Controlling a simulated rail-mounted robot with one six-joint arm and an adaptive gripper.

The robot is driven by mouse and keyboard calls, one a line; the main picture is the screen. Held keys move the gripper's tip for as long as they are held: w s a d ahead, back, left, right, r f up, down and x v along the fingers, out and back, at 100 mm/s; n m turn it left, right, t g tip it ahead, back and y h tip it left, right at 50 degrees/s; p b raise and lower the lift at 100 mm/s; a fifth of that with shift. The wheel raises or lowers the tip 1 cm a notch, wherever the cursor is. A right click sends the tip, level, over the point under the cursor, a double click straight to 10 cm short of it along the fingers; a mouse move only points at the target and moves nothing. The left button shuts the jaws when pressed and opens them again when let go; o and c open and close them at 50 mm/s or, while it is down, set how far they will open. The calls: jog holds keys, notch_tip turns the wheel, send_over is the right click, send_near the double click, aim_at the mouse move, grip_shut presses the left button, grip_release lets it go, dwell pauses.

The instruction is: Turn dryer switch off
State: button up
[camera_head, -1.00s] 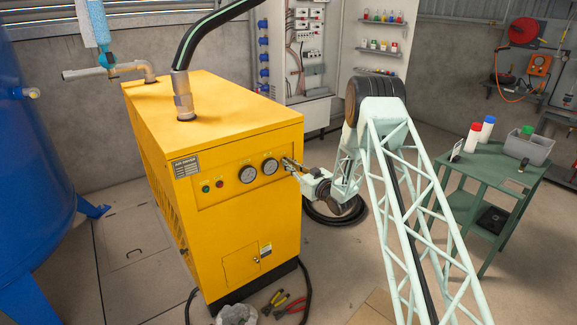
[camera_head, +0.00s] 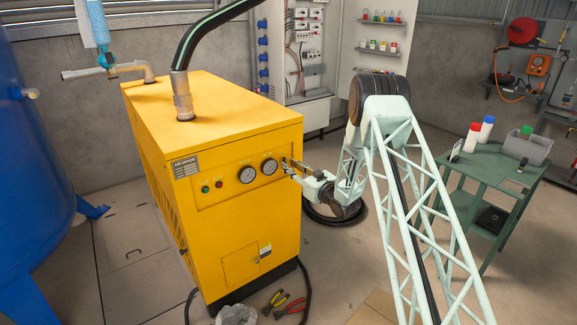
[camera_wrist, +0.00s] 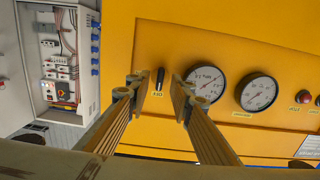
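The air dryer (camera_head: 235,240) is a yellow cabinet with a control panel on its front. The dryer switch (camera_wrist: 160,79) is a small dark lever with a label under it in the wrist view. My gripper (camera_wrist: 160,92) is open, with one finger on each side of the switch. Gaps show between the switch and both fingertips; how far the tips are from the panel is hard to tell. In the head view my gripper (camera_head: 287,166) is at the panel's right end and hides the switch.
Two round gauges (camera_head: 247,174) (camera_head: 269,166) sit beside my gripper on the panel, with red and green buttons (camera_head: 213,186) further left. A black hose (camera_head: 210,35) rises from the dryer top. A green table (camera_head: 487,180) stands right of my arm.

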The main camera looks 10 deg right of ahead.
jog(key=v, duration=1)
jog(key=shift+r, duration=0.15)
notch_tip(320, 180, up, 16)
jog(key=s+d+g+h, duration=0.1)
jog(key=g+h, duration=0.1)
jog(key=h, duration=0.2)
jog(key=s+d+r+m+g+h, duration=0.2)
jog(key=s+r+m+g+h, duration=0.15)
jog(key=s+r, duration=1.2)
jog(key=s+a+r+g+h, duration=0.1)
jog(key=s+r+g, duration=0.1)
jog(key=s, duration=1.1)
jog(key=s+a+r+g, duration=0.1)
jog(key=s+a+r, duration=0.1)
jog(key=s, duration=1.2)
jog(key=s+a+m+g, duration=0.1)
jog(key=s+a+g, duration=0.1)
jog(key=s, duration=1.3)
jog(key=s+a+f+g, duration=0.1)
jog(key=s+a+g, duration=0.1)
jog(key=s, duration=1.3)
jog(key=shift+a+f+m+y, duration=0.15)
jog(key=shift+a+m+y, duration=0.25)
jog(key=shift+a, duration=0.2)
